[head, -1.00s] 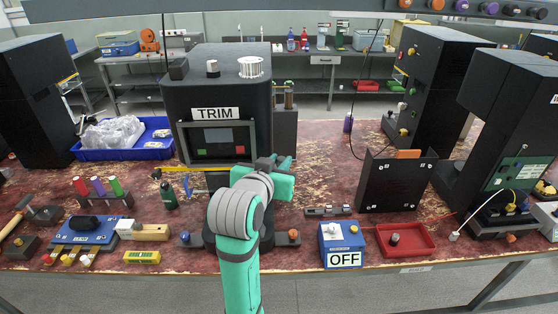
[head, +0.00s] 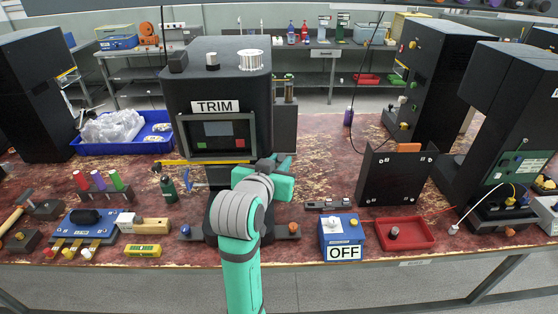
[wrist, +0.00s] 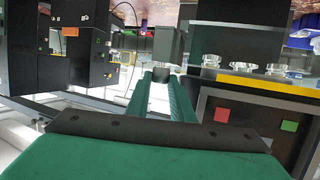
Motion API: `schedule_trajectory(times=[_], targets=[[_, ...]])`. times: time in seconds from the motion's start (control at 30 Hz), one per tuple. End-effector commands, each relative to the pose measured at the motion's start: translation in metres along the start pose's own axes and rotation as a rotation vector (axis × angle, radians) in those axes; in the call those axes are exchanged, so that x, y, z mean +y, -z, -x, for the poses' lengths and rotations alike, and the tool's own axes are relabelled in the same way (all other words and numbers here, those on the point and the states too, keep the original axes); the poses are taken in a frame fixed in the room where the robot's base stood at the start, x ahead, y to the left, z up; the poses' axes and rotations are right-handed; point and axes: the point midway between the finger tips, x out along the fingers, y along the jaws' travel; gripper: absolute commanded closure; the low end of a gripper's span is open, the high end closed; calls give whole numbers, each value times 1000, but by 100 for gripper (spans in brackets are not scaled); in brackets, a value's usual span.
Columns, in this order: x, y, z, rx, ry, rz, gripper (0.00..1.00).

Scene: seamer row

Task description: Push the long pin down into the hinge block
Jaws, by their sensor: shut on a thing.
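My gripper (head: 284,166) is in front of the TRIM machine, above the table; my own arm hides part of it in the head view. In the wrist view its two green fingers (wrist: 160,88) reach forward and close on a dark grey piece (wrist: 168,45) at their tips. I cannot tell whether this piece is the long pin. A low grey metal block with raised parts (head: 328,204) lies on the table to the right of my gripper; it may be the hinge block, but it is too small to be sure. No separate long pin can be made out.
The black TRIM machine (head: 219,85) stands close behind my gripper. A blue OFF box (head: 342,230), a red tray (head: 405,234) and a black upright panel (head: 396,177) stand to the right. A blue tray (head: 128,146) with plastic wrap lies left. Red tabletop (head: 318,165) is bare behind the grey block.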

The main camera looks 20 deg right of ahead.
Motion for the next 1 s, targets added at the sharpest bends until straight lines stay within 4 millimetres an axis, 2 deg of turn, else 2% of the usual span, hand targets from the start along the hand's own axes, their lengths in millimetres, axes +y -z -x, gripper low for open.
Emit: schedule_trajectory(times=[0.33,0.37,0.43,0.8,1.0], targets=[[0,-7,-2,1,0,0,100],[0,-7,-2,1,0,0,74],[0,-7,-2,1,0,0,58],[-1,-6,0,1,2,1,57],[0,-6,23,3,2,0,57]])
